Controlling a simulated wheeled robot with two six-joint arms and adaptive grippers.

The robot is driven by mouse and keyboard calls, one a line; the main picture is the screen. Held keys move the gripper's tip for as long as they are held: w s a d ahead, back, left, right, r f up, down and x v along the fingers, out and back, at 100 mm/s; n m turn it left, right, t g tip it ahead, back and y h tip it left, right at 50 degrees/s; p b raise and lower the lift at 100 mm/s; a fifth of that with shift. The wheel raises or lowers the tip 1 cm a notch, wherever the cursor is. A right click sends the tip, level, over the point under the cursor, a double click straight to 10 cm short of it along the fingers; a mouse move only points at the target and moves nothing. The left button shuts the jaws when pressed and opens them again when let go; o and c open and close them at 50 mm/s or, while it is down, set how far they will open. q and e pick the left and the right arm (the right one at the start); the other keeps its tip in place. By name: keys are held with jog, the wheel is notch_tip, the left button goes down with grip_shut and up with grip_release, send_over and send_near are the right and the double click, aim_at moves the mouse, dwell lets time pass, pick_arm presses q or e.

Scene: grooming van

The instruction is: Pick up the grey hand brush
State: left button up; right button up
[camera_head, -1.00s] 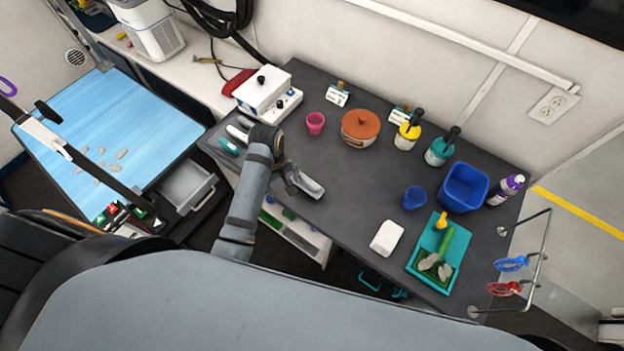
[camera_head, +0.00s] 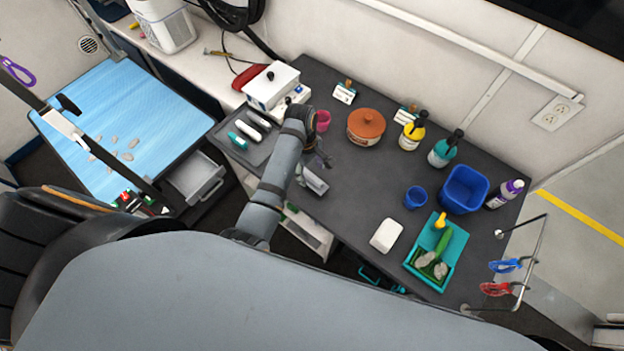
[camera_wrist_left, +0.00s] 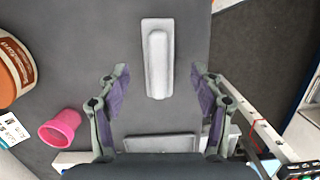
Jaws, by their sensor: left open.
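The grey hand brush (camera_head: 315,182) lies on the dark worktop near its front edge, partly hidden by my left arm in the head view. In the left wrist view, the brush (camera_wrist_left: 158,62) is a pale grey block with a rounded raised top, lying lengthwise. My left gripper (camera_head: 316,163) is above the worktop close to the brush. In the left wrist view, my left gripper (camera_wrist_left: 160,78) is open and empty, its fingers on either side of the brush's near end with gaps. My right gripper is not in view.
A pink cup (camera_head: 323,121) stands beside my left gripper, with a brown lidded pot (camera_head: 366,128) beyond. A white box (camera_head: 272,85) and a tray of tools (camera_head: 262,150) are to the left. A white block (camera_head: 386,235), blue cup (camera_head: 415,196) and teal tray (camera_head: 460,250) are right.

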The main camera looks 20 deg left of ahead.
aim_at(311, 175)
pick_arm(q)
notch_tip(311, 175, down, 4)
jog(key=shift+w+f+p, duration=0.1)
jog(key=shift+f+p, duration=0.05)
jog(key=shift+p, duration=0.35)
jog(key=c, duration=1.3)
